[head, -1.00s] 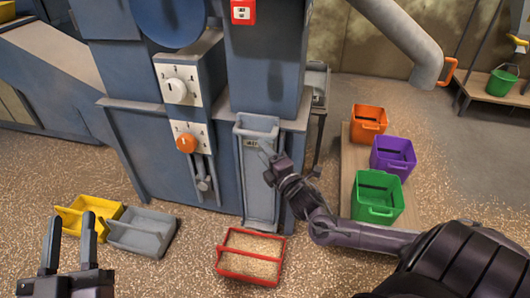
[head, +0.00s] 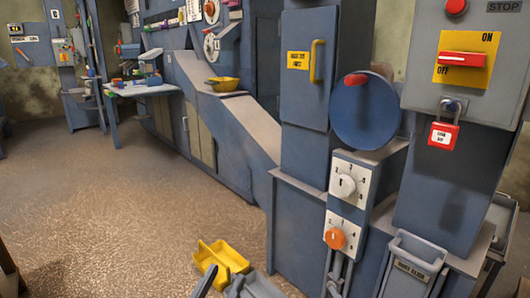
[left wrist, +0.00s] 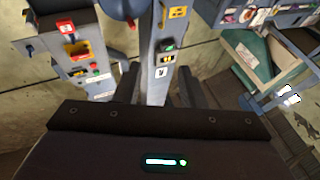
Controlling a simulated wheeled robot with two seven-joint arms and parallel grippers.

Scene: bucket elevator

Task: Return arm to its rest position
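A yellow scoop (head: 222,84) rests on the chute. Floor at left is clear.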

